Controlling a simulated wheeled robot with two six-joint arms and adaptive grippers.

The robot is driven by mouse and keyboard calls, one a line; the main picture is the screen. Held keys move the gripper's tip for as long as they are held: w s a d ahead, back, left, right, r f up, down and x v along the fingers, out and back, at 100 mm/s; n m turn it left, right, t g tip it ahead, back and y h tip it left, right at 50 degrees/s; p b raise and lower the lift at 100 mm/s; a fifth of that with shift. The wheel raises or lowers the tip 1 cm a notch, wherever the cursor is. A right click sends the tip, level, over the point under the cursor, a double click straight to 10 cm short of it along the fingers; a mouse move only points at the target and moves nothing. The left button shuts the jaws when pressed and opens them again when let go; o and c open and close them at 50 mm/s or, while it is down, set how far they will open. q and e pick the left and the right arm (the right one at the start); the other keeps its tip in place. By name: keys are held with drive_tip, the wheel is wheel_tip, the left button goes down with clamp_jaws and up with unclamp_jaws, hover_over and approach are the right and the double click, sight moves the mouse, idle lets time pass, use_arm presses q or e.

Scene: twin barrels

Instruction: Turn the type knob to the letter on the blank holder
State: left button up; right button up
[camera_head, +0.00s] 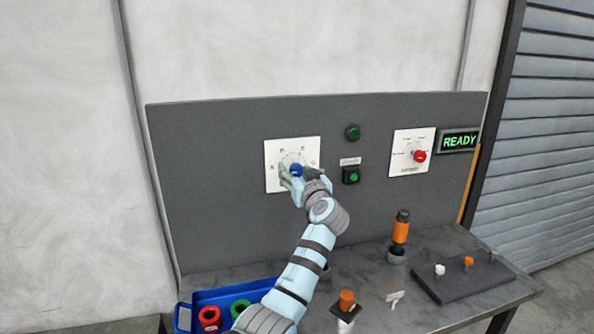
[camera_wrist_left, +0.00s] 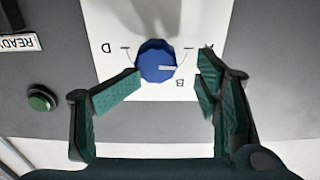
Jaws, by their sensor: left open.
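The blue type knob (camera_head: 296,170) sits on a white plate (camera_head: 272,152) with letters around it, on the grey panel. In the left wrist view the knob (camera_wrist_left: 156,61) carries a white pointer line aimed right, with D at the left and B at the lower right. My left gripper (camera_head: 292,178) is in front of the knob; in the wrist view its green-padded fingers (camera_wrist_left: 170,90) are open on either side of it, with gaps visible. An orange-topped piece (camera_head: 346,300) stands in a small holder on the table; I cannot read a letter there. My right gripper is not in view.
A green READY sign (camera_head: 459,141), a red knob (camera_head: 420,156) and green buttons (camera_head: 352,132) are on the panel. The table holds a blue tray (camera_head: 240,291) with rings, an orange-and-black tool (camera_head: 401,226) and a dark rack (camera_head: 465,279) with pegs.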

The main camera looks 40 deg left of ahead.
use_arm(q)
drive_tip(key=shift+w+a+f, duration=0.25)
drive_tip(key=shift+w+f, duration=0.05)
drive_tip(key=shift+w, duration=0.25)
drive_tip(key=shift+w+a+f, duration=0.2)
drive_tip(key=shift+w+f, duration=0.05)
drive_tip(key=shift+w, duration=0.3)
drive_tip(key=shift+a+f, duration=0.1)
drive_tip(key=shift+a, duration=0.1)
drive_tip(key=shift+o, duration=0.4)
drive_tip(key=shift+s+a, duration=0.1)
drive_tip(key=shift+s, duration=0.05)
drive_tip(key=c, duration=0.4)
drive_tip(key=shift+d, duration=0.35)
drive_tip(key=c, duration=0.4)
drive_tip(key=shift+a+r, duration=0.1)
drive_tip(key=shift+r, duration=0.1)
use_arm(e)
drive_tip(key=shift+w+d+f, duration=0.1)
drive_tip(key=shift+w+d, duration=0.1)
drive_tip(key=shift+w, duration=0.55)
